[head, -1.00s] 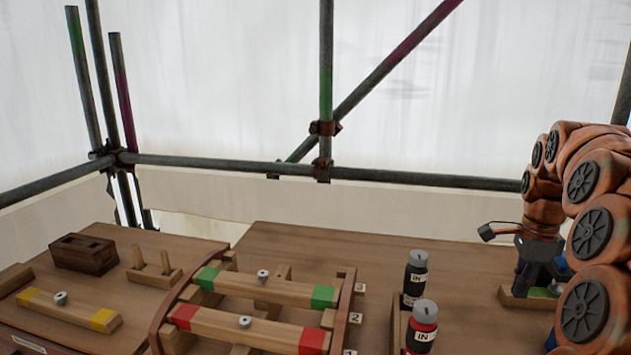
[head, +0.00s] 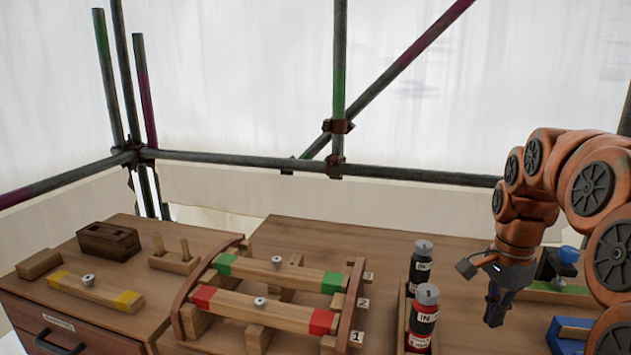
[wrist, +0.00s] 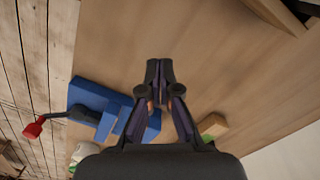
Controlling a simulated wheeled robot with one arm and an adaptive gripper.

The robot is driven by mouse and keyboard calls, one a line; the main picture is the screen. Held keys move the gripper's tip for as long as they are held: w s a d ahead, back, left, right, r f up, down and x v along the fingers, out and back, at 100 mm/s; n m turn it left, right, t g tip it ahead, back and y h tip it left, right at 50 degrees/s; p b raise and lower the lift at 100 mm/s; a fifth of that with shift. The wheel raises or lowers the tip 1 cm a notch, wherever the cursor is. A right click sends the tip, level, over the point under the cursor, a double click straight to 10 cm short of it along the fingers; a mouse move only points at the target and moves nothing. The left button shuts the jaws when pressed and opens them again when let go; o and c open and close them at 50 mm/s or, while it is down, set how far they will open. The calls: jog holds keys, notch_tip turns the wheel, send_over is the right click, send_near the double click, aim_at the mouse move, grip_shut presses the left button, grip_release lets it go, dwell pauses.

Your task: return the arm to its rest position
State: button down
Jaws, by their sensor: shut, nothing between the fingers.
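My orange arm bends down at the right of the head view. My gripper (head: 495,312) points down over the right part of the wooden bench (head: 390,250), just right of the bottles. In the wrist view my gripper (wrist: 160,72) has its fingertips together with nothing between them. Bare bench top (wrist: 210,50) lies beyond the tips. The arm's upper links run off the right edge of the head view.
Two bottles, one black (head: 421,268) and one red (head: 424,318), stand left of my gripper. A blue block (head: 568,338) is to the right. A wooden frame (head: 352,312) holds a green-ended bar (head: 290,275) and a red-ended bar (head: 280,317). Scaffold poles (head: 240,161) stand behind.

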jog(key=s+a+f+n+g, duration=0.1)
jog(key=s+a+f+n, duration=0.3)
jog(key=s+a+n, duration=0.55)
jog(key=s+a+f+n+g, duration=0.1)
jog(key=s+a+f+n, duration=0.25)
jog(key=s, duration=0.45)
jog(key=s+a+f+n, duration=0.3)
jog(key=s+a, duration=0.2)
jog(key=s, duration=0.3)
jog(key=s+p+v, duration=0.2)
jog(key=p+v, duration=1.2)
jog(key=v, duration=0.2)
jog(key=shift+d+r+t+p, duration=0.2)
jog(key=shift+r+t+p, duration=0.15)
jog(key=shift+t, duration=0.05)
